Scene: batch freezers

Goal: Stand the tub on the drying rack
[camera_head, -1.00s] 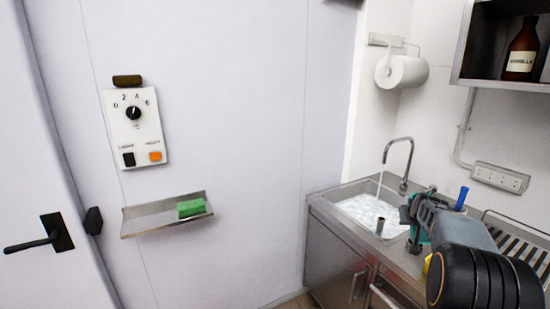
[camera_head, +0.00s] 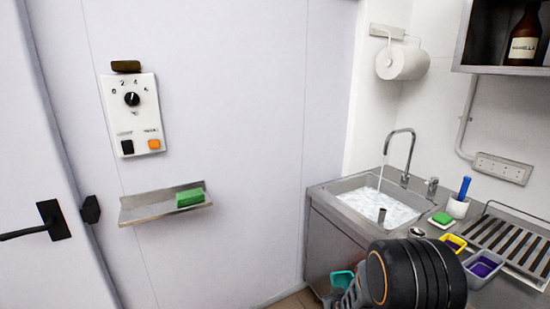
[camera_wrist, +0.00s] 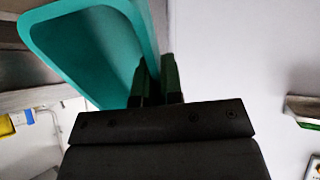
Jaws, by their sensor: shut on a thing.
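My gripper (camera_head: 352,292) is shut on a teal tub (camera_head: 341,281), low in front of the sink cabinet in the head view, partly hidden by my arm. In the wrist view the tub (camera_wrist: 85,45) fills the upper left. My two fingers (camera_wrist: 155,85) pinch its wall, and its open side faces the camera. The drying rack (camera_head: 505,238), a slatted metal stand, sits on the counter at the right, apart from the tub. No tub stands on its visible slats.
A yellow tub (camera_head: 453,244) and a pale tub (camera_head: 484,268), both purple inside, stand at the rack's left side. The sink (camera_head: 347,190) holds foamy water under a running tap (camera_head: 402,150). A green sponge (camera_head: 443,218) and a blue-handled brush (camera_head: 463,190) are nearby.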

